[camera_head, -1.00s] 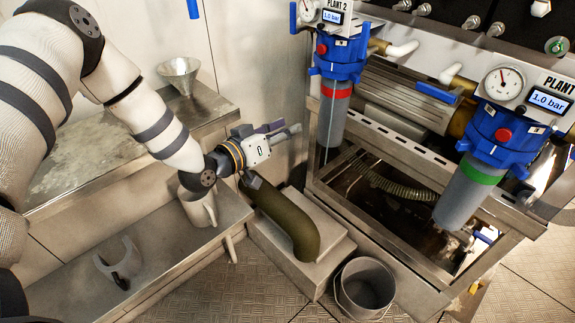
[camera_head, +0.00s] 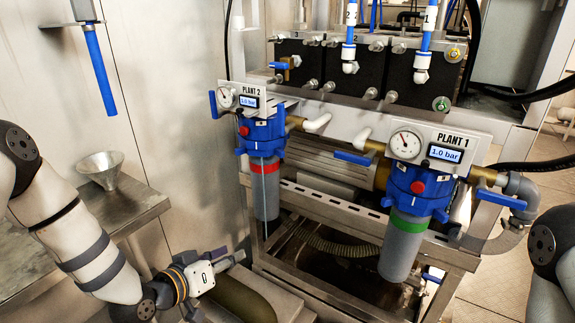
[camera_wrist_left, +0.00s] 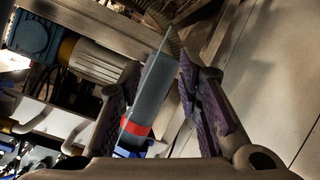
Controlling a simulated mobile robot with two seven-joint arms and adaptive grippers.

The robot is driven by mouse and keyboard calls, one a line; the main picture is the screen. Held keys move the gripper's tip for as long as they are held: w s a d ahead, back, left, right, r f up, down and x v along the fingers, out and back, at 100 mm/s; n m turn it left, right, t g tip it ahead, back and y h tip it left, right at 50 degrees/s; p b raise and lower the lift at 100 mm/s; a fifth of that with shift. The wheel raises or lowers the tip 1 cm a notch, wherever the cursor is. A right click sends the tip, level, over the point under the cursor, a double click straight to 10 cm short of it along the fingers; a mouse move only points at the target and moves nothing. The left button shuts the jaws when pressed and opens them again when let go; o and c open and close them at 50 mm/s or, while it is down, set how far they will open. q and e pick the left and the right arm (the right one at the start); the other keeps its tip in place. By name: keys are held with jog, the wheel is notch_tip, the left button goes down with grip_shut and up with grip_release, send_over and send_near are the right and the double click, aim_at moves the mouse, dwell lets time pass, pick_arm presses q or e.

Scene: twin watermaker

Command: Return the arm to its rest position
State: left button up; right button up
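My left arm (camera_head: 85,245) comes in from the left in the head view and reaches low, in front of the wall. Its gripper (camera_head: 226,260) is at the lower middle, left of the Plant 2 filter housing (camera_head: 265,190) with the red band. In the left wrist view the two fingers of this gripper (camera_wrist_left: 160,80) stand apart with nothing held. The grey housing with the red band (camera_wrist_left: 146,95) shows beyond and between them. Part of my right arm (camera_head: 550,255) shows at the right edge; its gripper is out of view.
The Plant 1 filter (camera_head: 402,245) with a green band and the steel frame (camera_head: 350,215) stand right of the left gripper. A funnel (camera_head: 102,170) sits on a metal bench (camera_head: 150,205) beside the left arm. A blue-handled object (camera_head: 100,70) hangs on the wall.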

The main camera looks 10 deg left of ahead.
pick_arm(q)
jog(key=s+d+f+g+y, duration=0.15)
jog(key=s+f+g, duration=0.35)
jog(key=s, duration=0.5)
jog(key=s+d+f+g, duration=0.2)
jog(key=s+f+g, duration=0.1)
jog(key=s+f, duration=0.55)
jog(key=s+a+g+y, duration=0.1)
jog(key=s+a+g, duration=0.1)
jog(key=s, duration=0.8)
jog(key=s+a+m+g+y, duration=0.1)
jog(key=s+g, duration=0.3)
jog(key=s, duration=0.7)
jog(key=shift+a+r+y, duration=0.4)
jog(key=shift+a+y, duration=0.15)
jog(key=shift+a, duration=0.1)
